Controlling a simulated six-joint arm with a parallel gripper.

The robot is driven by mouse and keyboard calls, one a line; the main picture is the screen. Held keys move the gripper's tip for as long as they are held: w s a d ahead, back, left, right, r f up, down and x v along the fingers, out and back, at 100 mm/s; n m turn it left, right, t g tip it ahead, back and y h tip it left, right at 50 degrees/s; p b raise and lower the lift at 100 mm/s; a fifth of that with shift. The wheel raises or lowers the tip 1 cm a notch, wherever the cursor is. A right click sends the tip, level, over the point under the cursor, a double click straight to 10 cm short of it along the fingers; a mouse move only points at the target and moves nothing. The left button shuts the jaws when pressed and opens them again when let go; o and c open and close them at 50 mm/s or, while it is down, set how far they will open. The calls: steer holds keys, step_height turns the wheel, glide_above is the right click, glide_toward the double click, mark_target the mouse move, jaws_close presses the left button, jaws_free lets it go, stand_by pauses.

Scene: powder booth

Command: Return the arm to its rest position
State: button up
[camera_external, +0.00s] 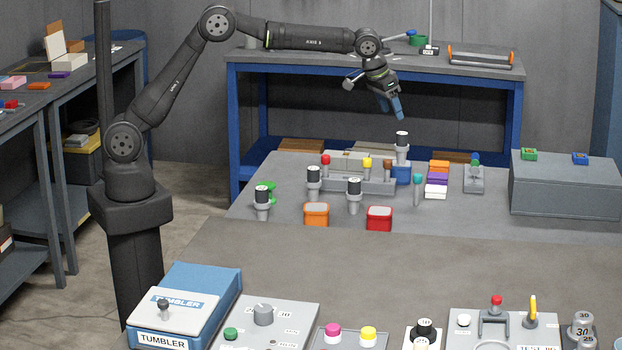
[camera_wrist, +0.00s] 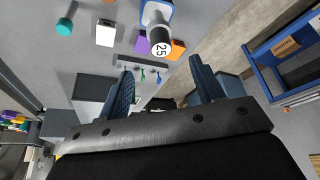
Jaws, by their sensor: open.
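My arm reaches out over the table from its dark post at the left in the external view. My gripper (camera_external: 397,108) hangs pointing down, above the far part of the grey table (camera_external: 285,245), with blue fingers. In the wrist view my gripper (camera_wrist: 160,85) shows its two blue fingers spread apart with nothing between them. It is well above the tabletop things and touches none of them. A white-and-black cylinder marked 25 (camera_wrist: 160,38) lies beyond the fingers in the wrist view.
Black-topped cylinders, an orange box (camera_external: 316,214), a red box (camera_external: 380,218) and a grey cabinet (camera_external: 562,188) stand on the table. A blue-framed workbench (camera_external: 375,62) stands behind. The blue TUMBLER box (camera_external: 205,285) and several control panels line the front.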

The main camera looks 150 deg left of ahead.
mark_target(403, 133)
steer(key=x, duration=1.1)
steer(key=shift+f, duration=0.3)
step_height(403, 133, up, 3)
steer(key=shift+d, duration=0.1)
steer(key=shift+r, duration=0.65)
steer(key=shift+f, duration=0.1)
